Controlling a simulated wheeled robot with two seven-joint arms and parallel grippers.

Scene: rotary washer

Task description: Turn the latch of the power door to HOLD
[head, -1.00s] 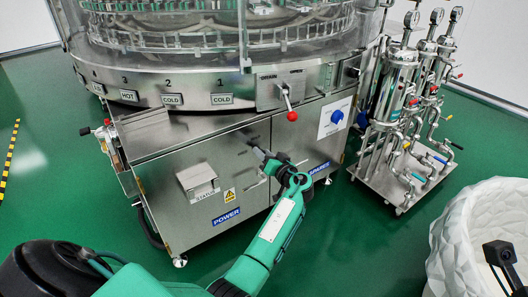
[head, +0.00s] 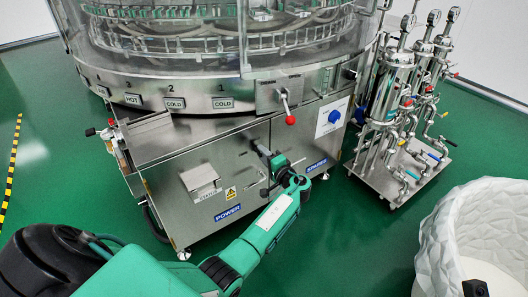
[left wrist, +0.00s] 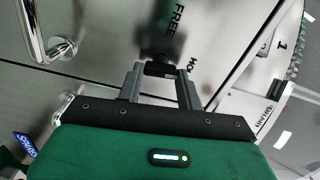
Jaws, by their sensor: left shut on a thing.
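The power door (head: 165,185) is the left steel front panel of the washer, with a blue POWER label (head: 228,213) at its lower edge. My left gripper (head: 266,157) is at the door's upper right part. In the left wrist view its two grey fingers (left wrist: 160,72) are close together, shut on a small dark latch (left wrist: 159,50) on the steel panel. The word FREE (left wrist: 178,20) stands beside the latch, and a partly hidden HO... mark (left wrist: 179,60) lies to the right of the fingertips. The latch's exact angle is hard to read. My right gripper is not visible.
A bar handle (left wrist: 45,35) stands out from the panel in the left wrist view. A filter cart (head: 400,150) stands right. A white tub (head: 470,225) fills the lower right.

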